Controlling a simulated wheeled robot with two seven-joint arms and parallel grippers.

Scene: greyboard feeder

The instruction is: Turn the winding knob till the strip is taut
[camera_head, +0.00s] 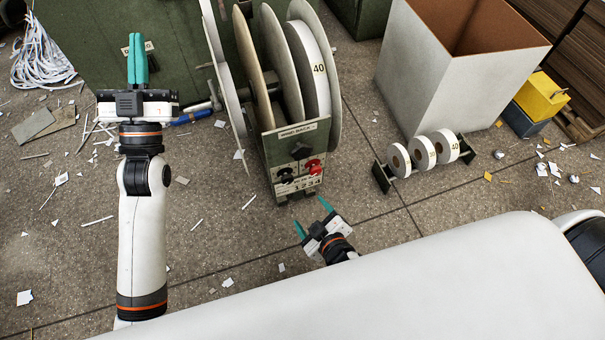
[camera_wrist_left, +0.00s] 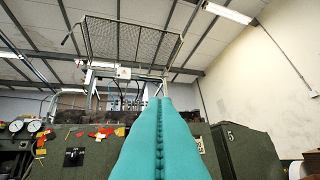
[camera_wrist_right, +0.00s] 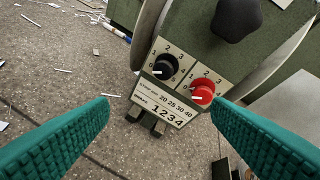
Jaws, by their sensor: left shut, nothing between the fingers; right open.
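The feeder stands in the middle of the head view with large reels, one carrying a white roll marked 40 (camera_head: 318,70). Its front panel has a black lobed knob (camera_head: 300,151) under a WIND-BACK label; in the right wrist view this knob (camera_wrist_right: 237,18) is at the top. Below it are a black dial (camera_wrist_right: 165,67) and a red dial (camera_wrist_right: 201,92). My right gripper (camera_head: 312,217) is open and empty, in front of the panel and apart from the knob. My left gripper (camera_head: 136,42) is shut and empty, left of the feeder. I cannot make out a strip's tension.
A rack with several small white rolls (camera_head: 397,160) stands right of the feeder. Behind it are a large white bin (camera_head: 425,75) and a yellow box (camera_head: 541,96). A heap of white strips (camera_head: 42,62) lies far left. Paper scraps litter the floor, which is otherwise open in front.

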